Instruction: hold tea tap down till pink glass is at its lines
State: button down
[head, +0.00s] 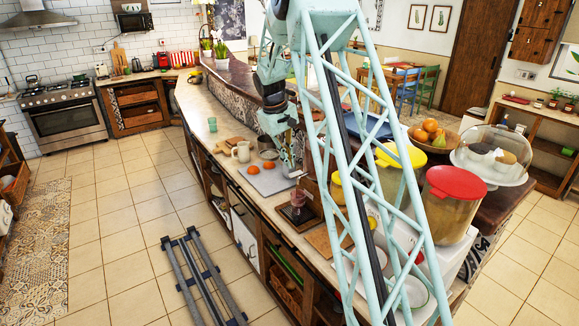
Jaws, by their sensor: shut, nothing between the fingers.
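A small pinkish glass (297,199) stands upright on a dark square base (299,216) near the counter's front edge. Its lines and fill level are too small to make out. My gripper (291,168) is shut and empty, pointing down just above and slightly left of the glass. A tap is not clearly visible; my gripper and the pale blue truss of my body cover that area. Large drink containers with yellow lids (401,154) and a red lid (456,182) stand to the right, partly behind the truss. I cannot tell which holds tea.
A grey board (264,184) with orange fruit lies left of my gripper. A fruit bowl and a glass-domed stand (493,153) are at the right.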

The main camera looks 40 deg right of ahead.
aim_at(290, 176)
jog(key=d+v, duration=0.2)
jog(key=v, duration=0.7)
jog(key=shift+a+r, duration=0.2)
jog(key=shift+a, duration=0.05)
jog(key=shift+s+d, duration=0.15)
jog(key=shift+d, duration=0.25)
dwell(0.6)
